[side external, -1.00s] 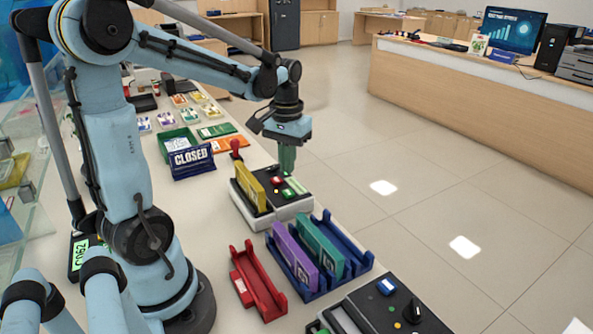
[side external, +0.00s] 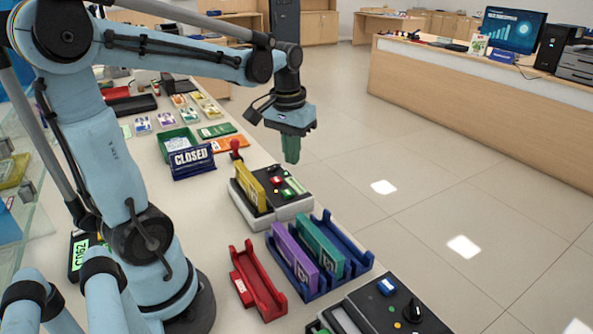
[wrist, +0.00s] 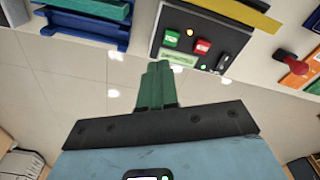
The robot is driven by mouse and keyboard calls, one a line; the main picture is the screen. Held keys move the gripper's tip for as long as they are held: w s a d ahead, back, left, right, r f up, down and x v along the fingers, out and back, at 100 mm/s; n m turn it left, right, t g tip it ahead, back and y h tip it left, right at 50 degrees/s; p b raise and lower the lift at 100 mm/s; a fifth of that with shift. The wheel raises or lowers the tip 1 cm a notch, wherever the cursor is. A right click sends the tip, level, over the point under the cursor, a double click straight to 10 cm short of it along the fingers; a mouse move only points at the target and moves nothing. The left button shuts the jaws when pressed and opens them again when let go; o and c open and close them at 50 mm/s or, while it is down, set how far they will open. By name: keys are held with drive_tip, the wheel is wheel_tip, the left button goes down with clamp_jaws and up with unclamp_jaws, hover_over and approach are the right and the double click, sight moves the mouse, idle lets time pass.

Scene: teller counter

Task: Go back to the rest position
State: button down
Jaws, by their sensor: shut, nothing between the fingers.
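My gripper (side external: 291,150) is shut and empty, its green fingers together. In the side external view it hangs in the air above and behind the button panel (side external: 296,206), apart from it. In the wrist view the closed fingers of my gripper (wrist: 159,75) point toward the counter edge, with floor behind them. The panel, with red and green buttons and a yellow block (side external: 251,187) on it, shows at the top of the wrist view (wrist: 168,54).
A blue rack (side external: 357,262) holds a purple block (side external: 294,252) and a teal block (side external: 320,244). A red holder (side external: 258,284), a "CLOSED" sign (side external: 192,160), a green tray (side external: 166,139) and a dark control box (side external: 375,310) stand on the counter (side external: 209,215). Open floor lies to the right.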

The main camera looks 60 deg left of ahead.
drive_tip(key=s+d+f+m+t, duration=0.1)
drive_tip(key=d+m+t, duration=0.4)
drive_tip(key=d, duration=0.7)
drive_tip(key=shift+s+d+t, duration=0.35)
drive_tip(key=shift+s+t, duration=0.25)
drive_tip(key=shift+s, duration=0.1)
drive_tip(key=shift+f, duration=0.1)
idle(1.9)
